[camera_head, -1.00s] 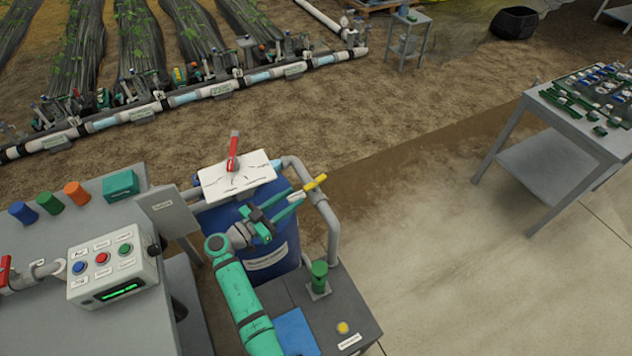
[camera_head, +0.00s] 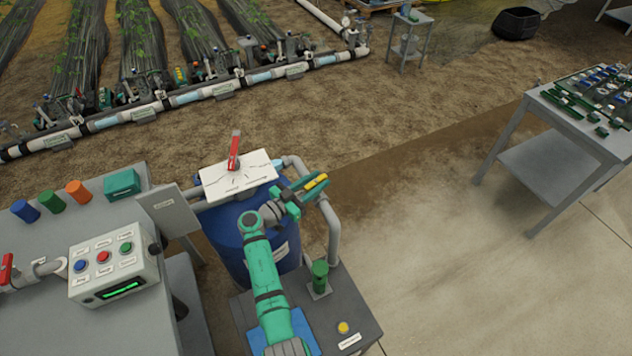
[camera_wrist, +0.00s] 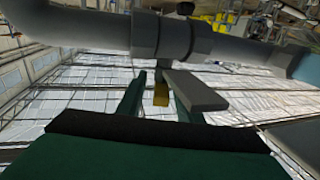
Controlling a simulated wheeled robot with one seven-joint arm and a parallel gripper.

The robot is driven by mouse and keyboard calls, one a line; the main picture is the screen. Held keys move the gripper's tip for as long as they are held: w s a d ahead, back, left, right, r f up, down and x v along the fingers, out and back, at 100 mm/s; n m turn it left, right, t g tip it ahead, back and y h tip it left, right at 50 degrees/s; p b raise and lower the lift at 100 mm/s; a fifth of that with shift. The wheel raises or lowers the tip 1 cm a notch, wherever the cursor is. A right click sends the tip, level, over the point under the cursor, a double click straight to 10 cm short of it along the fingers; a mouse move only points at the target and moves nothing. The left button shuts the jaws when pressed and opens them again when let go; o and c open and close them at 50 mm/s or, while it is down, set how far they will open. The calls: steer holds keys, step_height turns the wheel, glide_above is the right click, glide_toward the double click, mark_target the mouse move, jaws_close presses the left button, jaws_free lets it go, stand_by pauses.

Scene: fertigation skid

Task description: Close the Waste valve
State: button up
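A yellow valve handle (camera_head: 316,181) is on the grey pipe right of the blue barrel. No label that I can read names it as the Waste valve. My gripper (camera_head: 308,187) is at this handle and covers part of it and its valve body. In the wrist view, the two green fingers of my gripper (camera_wrist: 160,97) stand apart. The yellow handle (camera_wrist: 161,93) shows between them with gaps at its sides. A flat grey plate (camera_wrist: 196,91) is close by the right finger. The dark valve body on the pipe (camera_wrist: 163,36) lies beyond the fingertips.
A red lever (camera_head: 234,152) stands on a white board (camera_head: 238,178) over the blue barrel (camera_head: 236,248). The grey pipe (camera_head: 333,230) bends down beside my arm. A green-capped fitting (camera_head: 319,276) stands below. A button box (camera_head: 113,267) is at left. Open floor lies right.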

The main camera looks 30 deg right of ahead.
steer(key=shift+c, duration=0.4)
steer(key=shift+w, duration=0.1)
jaws_close()
steer(key=shift+w+m+g, duration=0.1)
steer(key=shift+m+g, duration=0.2)
steer(key=shift+g, duration=0.5)
steer(key=shift+m+g, duration=1.3)
steer(key=shift+g, duration=0.4)
steer(key=shift+a, duration=0.15)
